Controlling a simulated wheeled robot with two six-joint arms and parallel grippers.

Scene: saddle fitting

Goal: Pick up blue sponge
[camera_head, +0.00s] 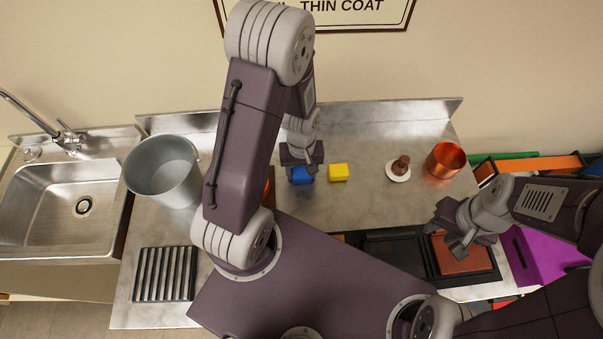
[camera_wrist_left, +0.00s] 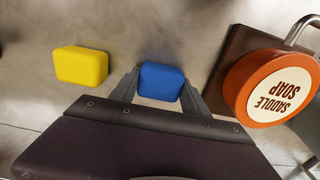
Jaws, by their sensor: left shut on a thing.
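The blue sponge (camera_head: 301,174) is on the counter's rear middle in the head view, partly hidden by my left gripper (camera_head: 302,166). In the left wrist view the blue sponge (camera_wrist_left: 161,81) sits between the two fingers of my left gripper (camera_wrist_left: 160,88), which is shut on it. I cannot tell whether the sponge is clear of the counter. A yellow sponge (camera_head: 338,172) lies just to its right in the head view. It also shows in the left wrist view (camera_wrist_left: 81,66). My right gripper (camera_head: 455,237) is over the right side of the counter; its fingers are unclear.
An orange saddle soap tin (camera_wrist_left: 272,86) is close beside the left gripper. A grey bucket (camera_head: 162,170) and sink (camera_head: 62,210) are at left. A brown knob on a white dish (camera_head: 398,169) and a copper pot (camera_head: 445,160) are at right. The counter between is clear.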

